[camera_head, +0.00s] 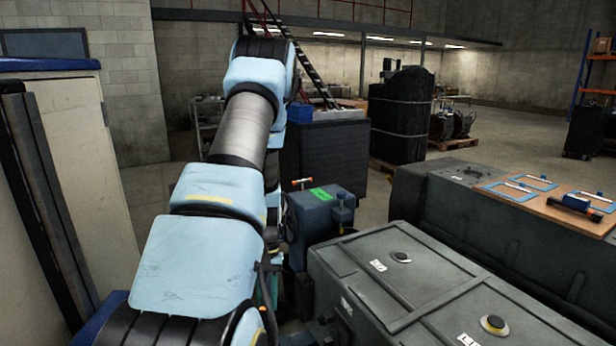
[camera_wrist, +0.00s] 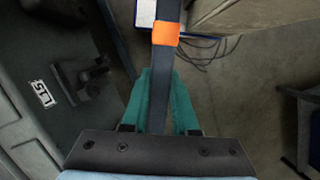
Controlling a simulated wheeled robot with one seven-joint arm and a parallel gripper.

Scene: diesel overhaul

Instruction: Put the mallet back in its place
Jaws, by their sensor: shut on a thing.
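In the wrist view my gripper (camera_wrist: 160,78) has its teal fingers shut around a long dark shaft with an orange band, which I take to be the mallet (camera_wrist: 166,32). The shaft runs out of the top of the view, so its far end is hidden. In the head view my arm covers most of the gripper. A wooden tool board (camera_head: 545,208) with blue outlines lies on the grey cabinet at the right. Several tools lie on it, one a dark tool (camera_head: 576,203) with orange on it.
A blue-grey machine (camera_head: 318,215) with a green patch stands just beyond my arm, with a small orange-tipped piece on top. A large grey case (camera_head: 410,280) fills the lower right. A pale cabinet (camera_head: 85,170) is close on the left. Open floor lies beyond.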

